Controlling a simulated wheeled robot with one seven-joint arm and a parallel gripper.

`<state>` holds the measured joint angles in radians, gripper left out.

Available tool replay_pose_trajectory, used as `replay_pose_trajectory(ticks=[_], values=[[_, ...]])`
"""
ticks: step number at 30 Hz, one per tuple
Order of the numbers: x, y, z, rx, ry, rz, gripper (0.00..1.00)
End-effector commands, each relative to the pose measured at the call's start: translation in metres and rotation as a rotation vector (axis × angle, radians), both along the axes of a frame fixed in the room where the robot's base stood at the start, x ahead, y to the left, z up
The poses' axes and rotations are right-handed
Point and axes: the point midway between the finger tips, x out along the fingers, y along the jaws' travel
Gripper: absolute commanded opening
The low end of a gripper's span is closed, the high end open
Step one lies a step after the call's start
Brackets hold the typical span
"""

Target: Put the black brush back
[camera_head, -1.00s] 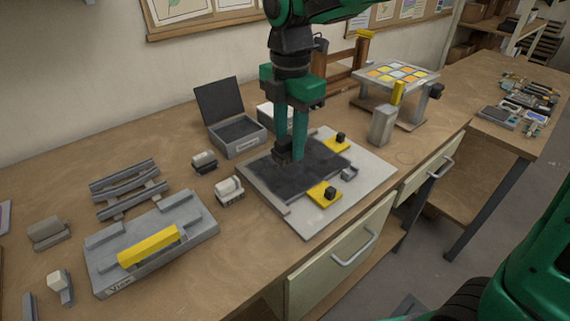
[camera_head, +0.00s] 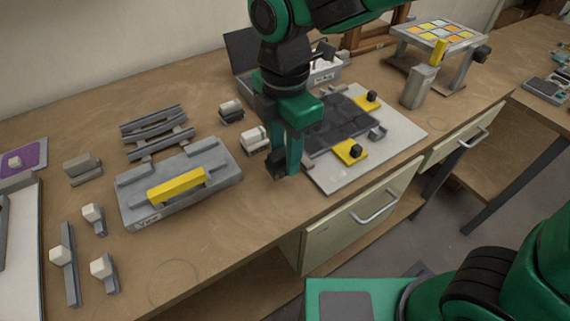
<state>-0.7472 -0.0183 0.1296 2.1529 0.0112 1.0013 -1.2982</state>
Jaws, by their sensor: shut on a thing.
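My gripper (camera_head: 287,168) points down, with green fingers, just left of the white board's front-left edge. It is shut on a small black block, the black brush (camera_head: 274,164), which shows at the left side of the fingertips. The fingers hide part of the brush, and I cannot tell how high it hangs over the table. A grey stand with two rails (camera_head: 155,126) lies to the left, behind the grey fixture. A dark-topped block (camera_head: 231,110) and a white-topped block (camera_head: 254,138) stand on the table near the gripper.
A grey fixture (camera_head: 215,158) with a yellow bar (camera_head: 177,185) lies left of the gripper. The white board (camera_head: 400,137) bears a dark slab and yellow clamps. Small white-knobbed tools (camera_head: 68,275) lie front left.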

Motion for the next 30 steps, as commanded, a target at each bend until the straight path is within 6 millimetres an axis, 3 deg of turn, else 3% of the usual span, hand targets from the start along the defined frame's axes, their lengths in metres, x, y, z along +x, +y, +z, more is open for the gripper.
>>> replay_pose_trajectory(ticks=[12,23,24,25,26,30], values=[[0.000,0.000,-0.040,-0.001,0.002,0.001,0.08],[0.000,0.000,-0.044,0.000,0.000,0.001,0.08],[0.000,0.000,-0.044,0.000,0.000,0.001,0.39],[0.000,0.000,-0.044,0.000,0.000,0.001,0.46],[0.000,0.000,-0.044,0.000,0.000,0.001,0.51],[0.000,0.000,-0.044,0.000,0.000,0.001,0.51]])
